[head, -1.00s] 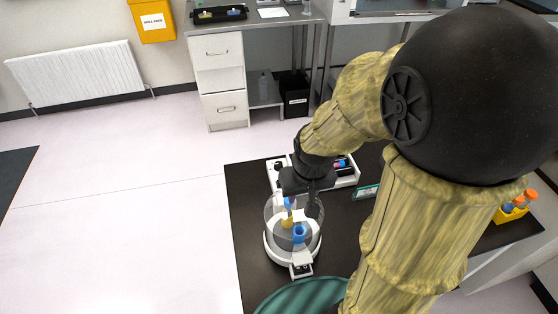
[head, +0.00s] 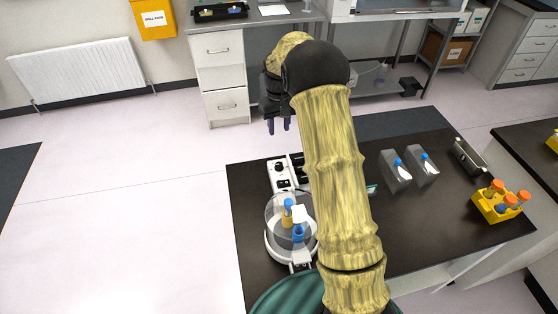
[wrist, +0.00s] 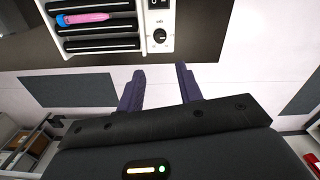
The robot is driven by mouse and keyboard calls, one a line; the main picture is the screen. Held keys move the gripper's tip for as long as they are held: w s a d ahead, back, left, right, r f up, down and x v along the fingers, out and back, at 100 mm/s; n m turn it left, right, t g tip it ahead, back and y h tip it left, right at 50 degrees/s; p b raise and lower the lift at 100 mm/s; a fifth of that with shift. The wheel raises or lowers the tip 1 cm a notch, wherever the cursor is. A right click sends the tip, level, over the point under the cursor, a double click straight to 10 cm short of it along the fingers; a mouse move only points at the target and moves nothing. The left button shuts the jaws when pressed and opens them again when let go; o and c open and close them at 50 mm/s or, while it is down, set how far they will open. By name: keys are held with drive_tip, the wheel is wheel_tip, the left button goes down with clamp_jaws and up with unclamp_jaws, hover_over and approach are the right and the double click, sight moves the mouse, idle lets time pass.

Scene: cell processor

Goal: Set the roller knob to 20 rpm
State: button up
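The white roller unit (wrist: 108,50) shows at the top of the wrist view, with black rollers and a pink tube (wrist: 88,17) with a blue end lying on them. Its black roller knob (wrist: 160,36) is on the panel at the right of the rollers; its setting is too small to read. In the head view the knob (head: 279,167) shows on the unit's left end, while my arm hides much of the rest. My gripper (head: 278,128) is raised beyond the table's far edge. Its purple fingers (wrist: 160,73) are apart and empty, clear of the knob.
A round clear-lidded device (head: 277,249) with blue and yellow items stands in front of the roller unit. Two clear containers (head: 397,180), a yellow tube rack (head: 490,208) and a metal tray (head: 468,157) are at the right. Drawers (head: 222,75) stand behind.

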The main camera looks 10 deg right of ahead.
sight(279, 164)
drive_tip(key=shift+f, duration=0.1)
wheel_tip(279, 164, down, 17)
drive_tip(key=p, duration=0.3)
drive_tip(key=shift+f+p, duration=0.1)
drive_tip(key=shift+p, duration=0.3)
drive_tip(key=c, duration=0.7)
